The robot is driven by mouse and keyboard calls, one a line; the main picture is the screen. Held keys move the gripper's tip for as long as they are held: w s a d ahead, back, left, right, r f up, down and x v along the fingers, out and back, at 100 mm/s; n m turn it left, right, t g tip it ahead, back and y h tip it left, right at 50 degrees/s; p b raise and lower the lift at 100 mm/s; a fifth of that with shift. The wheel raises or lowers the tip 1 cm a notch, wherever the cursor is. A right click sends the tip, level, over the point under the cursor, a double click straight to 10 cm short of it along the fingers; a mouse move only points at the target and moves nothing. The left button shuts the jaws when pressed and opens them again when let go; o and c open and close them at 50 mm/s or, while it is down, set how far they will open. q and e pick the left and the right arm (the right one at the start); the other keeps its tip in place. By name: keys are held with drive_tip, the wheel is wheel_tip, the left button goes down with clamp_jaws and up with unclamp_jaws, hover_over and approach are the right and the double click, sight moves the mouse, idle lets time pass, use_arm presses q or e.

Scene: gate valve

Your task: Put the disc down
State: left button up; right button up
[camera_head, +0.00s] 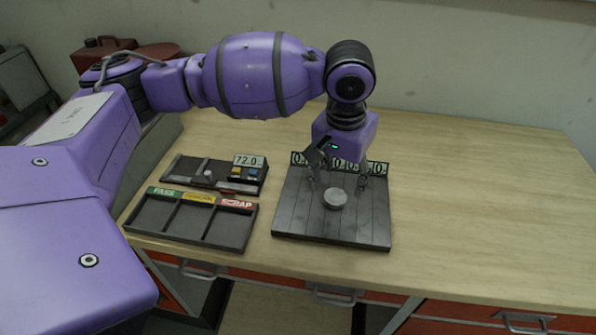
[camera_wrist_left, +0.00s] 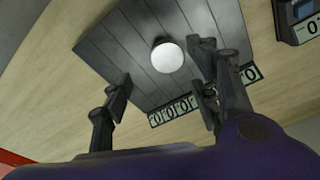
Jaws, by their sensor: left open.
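A light grey disc (camera_head: 335,198) lies on a dark grey slatted plate (camera_head: 290,221) on the workbench. In the left wrist view the disc (camera_wrist_left: 168,57) shows on the plate (camera_wrist_left: 101,49), ahead of the fingers and between their lines. My left gripper (camera_head: 338,181) is open and empty, fingers pointing down over the back part of the plate, just behind the disc. In the left wrist view my left gripper (camera_wrist_left: 160,82) has its fingers wide apart. Whether a fingertip touches the plate I cannot tell. My right gripper is not in view.
A row of number tags (camera_head: 372,167) runs along the plate's back edge. Left stand a gauge unit reading 72.0 (camera_head: 247,161) and a tray with PASS, a yellow label and SCRAP (camera_head: 187,239). The bench (camera_head: 470,210) is clear on the right.

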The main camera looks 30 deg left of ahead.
sight(338, 196)
use_arm(q)
drive_tip(key=shift+w+a+f, duration=0.1)
drive_tip(key=shift+w+f, duration=0.1)
drive_tip(key=shift+f, duration=1.05)
drive_tip(key=f, duration=0.3)
drive_tip(key=shift+w+a+f, duration=0.15)
drive_tip(key=shift+w+f, duration=0.15)
drive_tip(key=shift+w, duration=0.05)
drive_tip(key=shift+w+f, duration=0.1)
drive_tip(key=shift+f, duration=0.2)
drive_tip(key=shift+r, duration=0.1)
drive_tip(key=shift+c, duration=0.9)
drive_tip(key=shift+r, duration=0.1)
clamp_jaws()
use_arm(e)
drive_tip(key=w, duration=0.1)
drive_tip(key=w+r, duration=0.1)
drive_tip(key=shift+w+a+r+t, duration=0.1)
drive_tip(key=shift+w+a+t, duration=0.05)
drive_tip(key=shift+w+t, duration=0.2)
